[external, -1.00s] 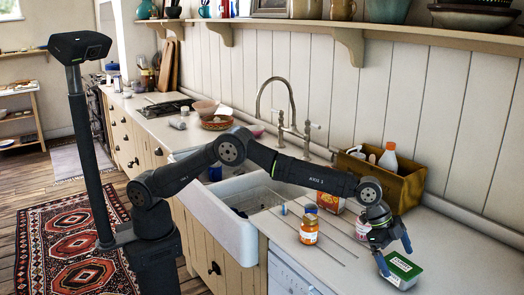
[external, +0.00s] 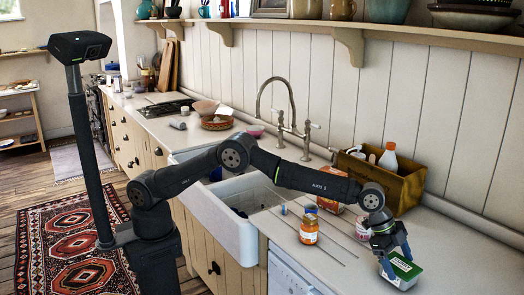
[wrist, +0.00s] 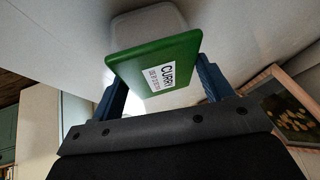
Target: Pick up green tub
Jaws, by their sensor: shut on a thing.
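The green tub (external: 404,268) has a green lid with a white label and a pale body. It is at the right end of the counter in the external view, and I cannot tell whether it touches the counter. In the wrist view the tub (wrist: 150,62) sits between my two blue fingers, its label reading "CURRY". My gripper (external: 395,262) is shut on the tub, a finger at each side. The fingers also show in the wrist view (wrist: 162,92).
An orange-labelled jar (external: 309,230) stands left of my gripper, with a pink-and-white tub (external: 363,229) behind. A wooden crate (external: 402,187) with bottles stands against the wall. The white sink (external: 230,215) is further left. The counter (external: 465,262) right of the tub is clear.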

